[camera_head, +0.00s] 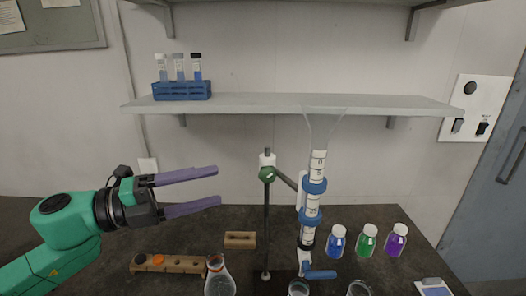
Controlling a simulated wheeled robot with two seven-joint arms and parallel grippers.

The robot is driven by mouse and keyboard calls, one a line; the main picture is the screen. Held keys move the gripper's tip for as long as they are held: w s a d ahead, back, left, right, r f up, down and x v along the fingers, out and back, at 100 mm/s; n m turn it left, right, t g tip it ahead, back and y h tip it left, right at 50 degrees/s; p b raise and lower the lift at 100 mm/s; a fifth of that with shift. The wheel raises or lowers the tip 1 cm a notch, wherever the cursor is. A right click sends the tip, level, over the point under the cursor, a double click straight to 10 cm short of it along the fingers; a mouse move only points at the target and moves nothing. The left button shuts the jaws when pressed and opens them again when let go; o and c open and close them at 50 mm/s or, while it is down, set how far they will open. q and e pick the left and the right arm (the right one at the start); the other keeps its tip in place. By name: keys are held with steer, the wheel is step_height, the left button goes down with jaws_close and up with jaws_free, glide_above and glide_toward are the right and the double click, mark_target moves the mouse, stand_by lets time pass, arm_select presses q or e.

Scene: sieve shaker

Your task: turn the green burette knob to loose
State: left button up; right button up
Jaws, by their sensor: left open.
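The green burette knob (267,174) sits on the clamp of a dark vertical stand rod (266,220). The burette (316,185) stands upright to its right, held by blue clamp rings, with a clear funnel (323,122) on top and a blue handle (320,274) near its lower end. My left gripper (219,186) is open and empty, its two purple fingers pointing right toward the knob. Its fingertips are apart from the knob, a little to its left in the picture. My right gripper is not in view.
Blue, green and purple bottles (366,241) stand at right. A flask (219,277) and wooden blocks (240,240) are at the front left and middle. A grey shelf (270,102) with a blue tube rack (182,91) hangs on the wall above.

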mark_target(267, 182)
arm_select(q)
steer(key=p+x, duration=0.2)
steer(key=r+p+x, duration=0.1)
steer(key=p+x, duration=0.4)
steer(key=x, duration=0.1)
steer(key=shift+s+r, duration=0.1)
steer(key=shift+r, duration=0.05)
steer(key=d, duration=0.1)
steer(key=w+d+f+p, duration=0.1)
steer(key=d, duration=0.2)
steer(key=shift+w+f+p, duration=0.15)
steer(key=shift+w+p, duration=0.2)
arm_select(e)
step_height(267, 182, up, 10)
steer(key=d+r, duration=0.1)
arm_select(q)
steer(key=shift+a, duration=0.15)
jaws_close()
steer(key=f+n+h+b, duration=0.1)
steer(key=h+b, duration=0.1)
steer(key=b, duration=0.6)
steer(key=shift+t, duration=0.4)
steer(key=shift+r, duration=0.45)
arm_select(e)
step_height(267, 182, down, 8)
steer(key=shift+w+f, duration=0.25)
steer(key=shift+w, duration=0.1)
